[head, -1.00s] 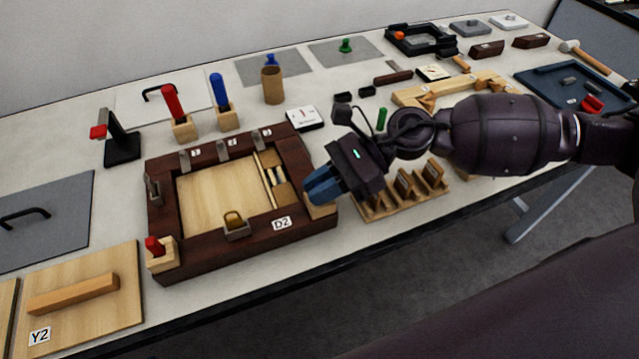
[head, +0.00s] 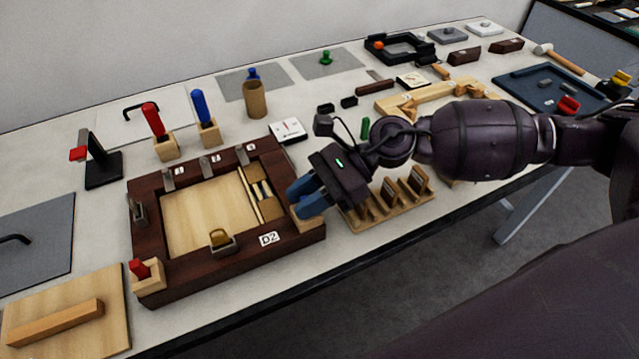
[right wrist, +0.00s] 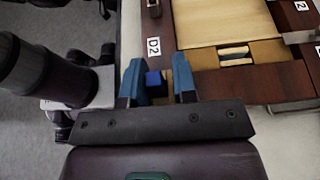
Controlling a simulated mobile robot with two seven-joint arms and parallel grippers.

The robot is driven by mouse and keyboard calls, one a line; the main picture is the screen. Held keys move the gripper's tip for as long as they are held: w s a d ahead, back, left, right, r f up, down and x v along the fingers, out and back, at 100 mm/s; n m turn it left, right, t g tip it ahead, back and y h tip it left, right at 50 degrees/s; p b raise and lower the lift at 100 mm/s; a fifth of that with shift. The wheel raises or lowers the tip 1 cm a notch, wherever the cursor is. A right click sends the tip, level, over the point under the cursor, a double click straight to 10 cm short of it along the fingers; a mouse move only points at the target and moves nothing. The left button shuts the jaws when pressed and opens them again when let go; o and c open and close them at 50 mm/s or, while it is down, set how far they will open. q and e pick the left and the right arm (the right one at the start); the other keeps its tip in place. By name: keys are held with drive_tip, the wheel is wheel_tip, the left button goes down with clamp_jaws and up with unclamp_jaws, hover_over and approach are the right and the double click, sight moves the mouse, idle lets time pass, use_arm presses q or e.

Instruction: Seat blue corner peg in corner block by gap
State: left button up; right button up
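The dark wooden frame marked D2 (head: 185,283) lies on the table. A pale corner block (head: 310,226) is at its right front corner. My right gripper (head: 304,197) is over that block, its blue fingers hiding most of it in the head view. In the right wrist view the blue peg (right wrist: 154,79) shows between the two fingers (right wrist: 159,72), with pale wood of the block around it. The fingers stand apart, with a space between the peg and the right-hand finger. How deep the peg sits cannot be told. My left gripper is not in view.
A red peg (head: 139,268) is in the left front corner block. Red (head: 153,121) and blue (head: 199,105) handled pieces stand in wooden blocks behind the frame. A slotted wooden rack (head: 365,218) is close to the right of my gripper.

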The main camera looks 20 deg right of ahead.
drive_tip(key=v, duration=1.1)
drive_tip(key=shift+s+r, duration=0.1)
drive_tip(key=shift+s, duration=0.05)
drive_tip(key=shift+d+r, duration=0.3)
drive_tip(key=shift+d, duration=0.2)
